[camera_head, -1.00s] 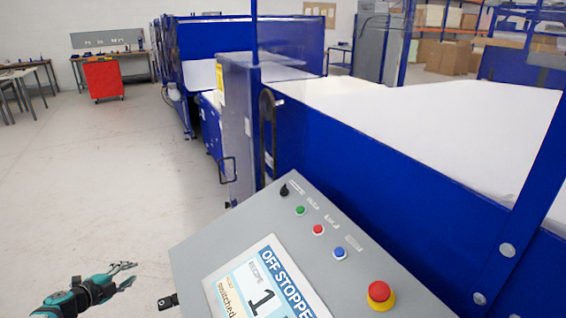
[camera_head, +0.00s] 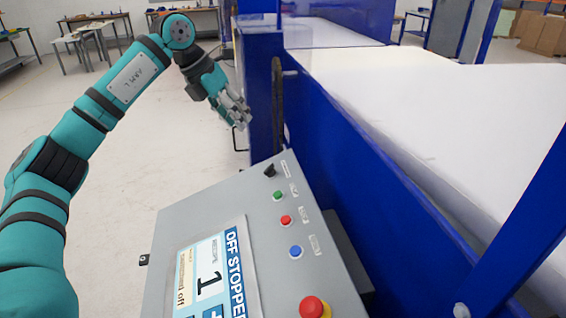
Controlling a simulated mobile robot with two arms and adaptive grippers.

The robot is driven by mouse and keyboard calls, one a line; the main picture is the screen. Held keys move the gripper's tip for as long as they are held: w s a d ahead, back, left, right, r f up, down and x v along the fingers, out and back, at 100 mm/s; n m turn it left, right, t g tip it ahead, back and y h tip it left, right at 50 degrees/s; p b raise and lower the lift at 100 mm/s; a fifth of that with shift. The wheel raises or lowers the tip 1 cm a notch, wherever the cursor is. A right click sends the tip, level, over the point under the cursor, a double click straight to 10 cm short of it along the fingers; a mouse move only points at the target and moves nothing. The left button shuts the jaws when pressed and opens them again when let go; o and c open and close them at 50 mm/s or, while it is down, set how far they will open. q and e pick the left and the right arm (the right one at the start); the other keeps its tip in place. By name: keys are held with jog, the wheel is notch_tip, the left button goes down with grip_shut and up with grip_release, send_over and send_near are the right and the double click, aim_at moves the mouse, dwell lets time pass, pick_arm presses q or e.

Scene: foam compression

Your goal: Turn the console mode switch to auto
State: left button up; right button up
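The grey control console (camera_head: 200,215) stands at the lower middle, its sloped face toward me. The mode switch is a small black knob (camera_head: 269,171) at the panel's far corner; its pointing direction is too small to read. My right gripper is not in view.
Below the knob are a green button (camera_head: 278,195), a red button (camera_head: 286,220), a blue button (camera_head: 295,252) and a red emergency stop (camera_head: 313,307). The blue machine wall (camera_head: 370,160) rises close on the right. Open floor lies to the left.

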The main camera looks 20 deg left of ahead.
pick_arm(q)
jog(key=b, duration=0.3)
send_near(268, 167)
jog(key=b+x, duration=0.6)
jog(key=x, duration=0.2)
jog(key=shift+w+d+f+b, duration=0.2)
jog(key=shift+w+f+b, duration=0.1)
jog(key=shift+f+b, duration=0.15)
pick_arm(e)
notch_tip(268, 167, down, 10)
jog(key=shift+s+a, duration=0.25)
pick_arm(q)
jog(key=shift+c, duration=0.4)
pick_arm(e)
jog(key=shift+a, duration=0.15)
pick_arm(q)
jog(key=shift+s, duration=0.1)
grip_shut()
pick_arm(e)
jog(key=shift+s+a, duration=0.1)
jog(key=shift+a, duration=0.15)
